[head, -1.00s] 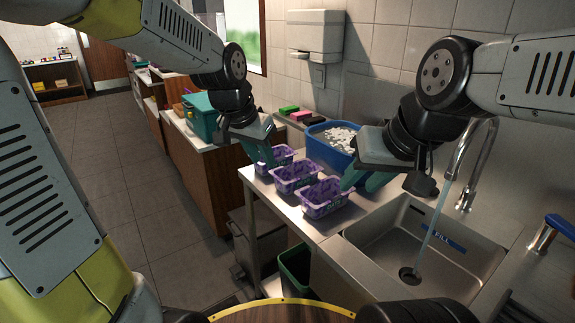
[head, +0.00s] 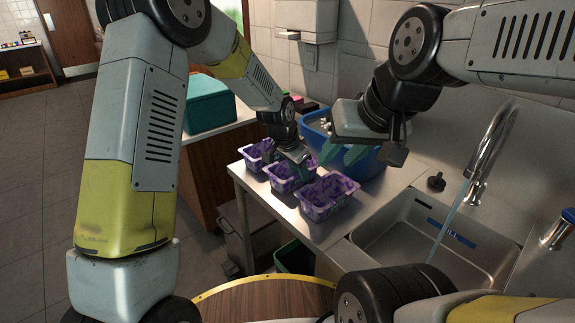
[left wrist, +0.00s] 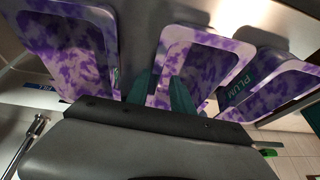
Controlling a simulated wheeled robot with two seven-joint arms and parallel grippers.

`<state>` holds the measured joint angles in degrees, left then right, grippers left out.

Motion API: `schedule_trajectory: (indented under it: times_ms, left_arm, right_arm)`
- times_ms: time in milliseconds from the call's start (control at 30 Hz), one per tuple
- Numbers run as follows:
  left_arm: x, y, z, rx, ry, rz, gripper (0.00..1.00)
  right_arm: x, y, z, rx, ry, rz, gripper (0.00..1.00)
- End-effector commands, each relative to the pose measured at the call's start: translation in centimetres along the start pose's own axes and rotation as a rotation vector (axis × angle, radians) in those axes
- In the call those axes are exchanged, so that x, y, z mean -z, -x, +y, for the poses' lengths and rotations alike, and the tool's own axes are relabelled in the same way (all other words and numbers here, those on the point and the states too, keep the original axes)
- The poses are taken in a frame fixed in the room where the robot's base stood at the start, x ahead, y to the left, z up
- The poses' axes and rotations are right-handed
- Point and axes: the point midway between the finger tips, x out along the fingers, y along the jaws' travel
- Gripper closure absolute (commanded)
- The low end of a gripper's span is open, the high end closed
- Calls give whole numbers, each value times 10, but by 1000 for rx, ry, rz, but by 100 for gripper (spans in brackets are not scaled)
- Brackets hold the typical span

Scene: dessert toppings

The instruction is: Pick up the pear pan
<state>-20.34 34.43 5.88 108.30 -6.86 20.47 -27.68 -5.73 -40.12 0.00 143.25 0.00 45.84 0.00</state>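Three purple mottled pans stand in a row on the metal counter: a far pan (head: 252,150), a middle pan (head: 276,182) and a near pan (head: 318,203) beside the sink. In the left wrist view, the right-hand pan (left wrist: 272,88) reads PLUM; no pear label is readable. My left gripper (head: 303,172) is down at the middle pan, which the left wrist view also shows (left wrist: 215,46). Its teal fingers (left wrist: 161,95) straddle that pan's wall, one inside and one outside; whether they press on it is unclear. My right gripper (head: 343,154) is open and empty above the pans, before the blue tub.
A blue tub (head: 368,167) with white pieces stands behind the pans. The sink (head: 405,236) with a running faucet (head: 488,140) is at the right. A teal box (head: 208,106) is on the farther counter. A round wooden top (head: 265,300) is in front.

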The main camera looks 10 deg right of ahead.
Motion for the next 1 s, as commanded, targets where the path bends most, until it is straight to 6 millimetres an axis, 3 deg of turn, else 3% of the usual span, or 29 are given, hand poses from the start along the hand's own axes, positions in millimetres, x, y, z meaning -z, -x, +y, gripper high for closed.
schedule_trajectory:
  times_ms: [200, 467, 633, 1000]
  left_arm:
    - [-4, -29, 2, -2, 1, -2, 72]
    - [-3, -32, 1, 0, 1, -1, 72]
    - [-3, -32, 1, 0, 1, -1, 100]
    - [-2, -30, 1, 0, 1, 1, 100]
  right_arm:
    - [0, 0, 0, 0, 0, 0, 64]
    - [0, 0, 0, 0, 0, 0, 64]
    - [0, 0, 0, 0, 0, 0, 64]
    - [0, 0, 0, 0, 0, 0, 64]
